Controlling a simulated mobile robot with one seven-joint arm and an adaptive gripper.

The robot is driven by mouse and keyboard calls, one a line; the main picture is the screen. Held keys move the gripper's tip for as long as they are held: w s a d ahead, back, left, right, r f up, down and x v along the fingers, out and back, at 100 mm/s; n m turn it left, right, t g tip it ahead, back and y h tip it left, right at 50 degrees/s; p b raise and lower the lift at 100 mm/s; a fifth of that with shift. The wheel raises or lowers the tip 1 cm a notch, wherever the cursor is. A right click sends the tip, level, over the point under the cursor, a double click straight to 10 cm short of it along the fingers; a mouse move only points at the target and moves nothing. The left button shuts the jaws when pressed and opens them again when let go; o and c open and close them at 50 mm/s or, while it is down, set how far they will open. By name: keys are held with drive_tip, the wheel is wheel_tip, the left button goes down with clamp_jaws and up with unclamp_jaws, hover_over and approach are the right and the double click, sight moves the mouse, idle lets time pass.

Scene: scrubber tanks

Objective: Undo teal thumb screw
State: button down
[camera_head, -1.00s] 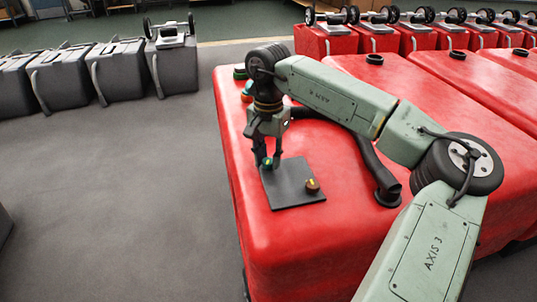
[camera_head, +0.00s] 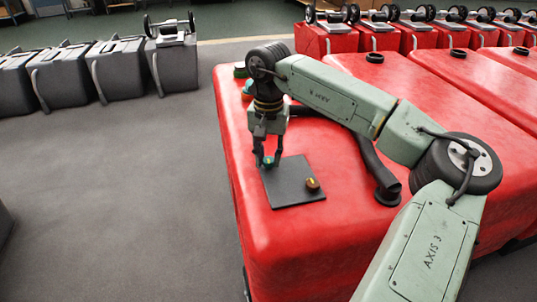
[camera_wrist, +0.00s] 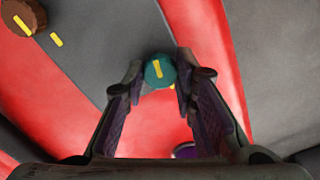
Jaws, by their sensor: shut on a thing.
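The teal thumb screw (camera_head: 269,161), with a yellow stripe across its top, is at the far left corner of a dark square plate (camera_head: 290,190) on the red tank. My gripper (camera_head: 268,160) points down from above with its fingers on either side of the screw, shut on it. In the wrist view, the teal screw (camera_wrist: 157,72) sits between the fingertips, and part of a yellow mark shows on the plate beside it. Its thread is hidden. A brown thumb screw (camera_head: 312,184) with a yellow stripe is at the plate's near right corner.
A black hose (camera_head: 370,160) runs over the red tank (camera_head: 300,245) to the right of the plate. Round knobs sit near the tank's far left edge, partly behind my arm. Grey tanks (camera_head: 120,72) stand across open floor at left.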

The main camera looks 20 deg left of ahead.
sight(269, 159)
drive_tip(key=c, duration=1.6)
unclamp_jaws()
drive_tip(key=shift+f, duration=0.3)
drive_tip(key=shift+c, duration=0.2)
drive_tip(key=o, duration=0.3)
drive_tip(key=shift+r, duration=0.2)
drive_tip(key=shift+o, duration=0.2)
wheel_tip(269, 159, up, 12)
